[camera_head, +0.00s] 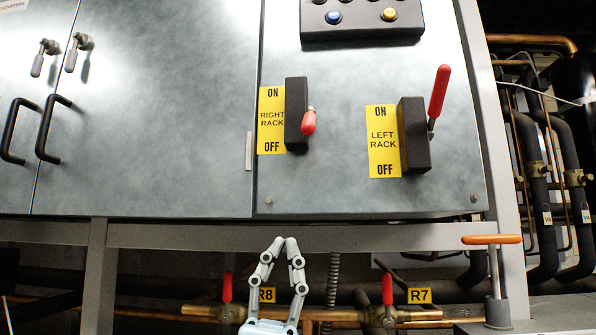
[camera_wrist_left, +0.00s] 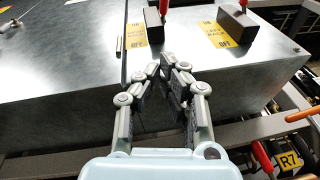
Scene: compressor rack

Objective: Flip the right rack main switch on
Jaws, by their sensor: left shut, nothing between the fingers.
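The right rack main switch is a black box (camera_head: 295,115) with a red handle (camera_head: 308,122), beside a yellow RIGHT RACK label (camera_head: 271,120) marked ON at the top and OFF at the bottom. Its handle juts outward and slightly down, not up. The switch box also shows in the left wrist view (camera_wrist_left: 154,26). My left gripper (camera_head: 284,241) is shut and empty, below the cabinet's lower edge and below the switch, touching nothing visible. Its fingers also show in the left wrist view (camera_wrist_left: 165,70). My right gripper is not in view.
The left rack switch (camera_head: 414,136) stands to the right with its red handle (camera_head: 438,92) up. A button panel (camera_head: 362,20) is above. Black door handles (camera_head: 46,128) are at left. Copper pipes with red valve handles (camera_head: 387,288) and an orange T-handle (camera_head: 491,239) lie below.

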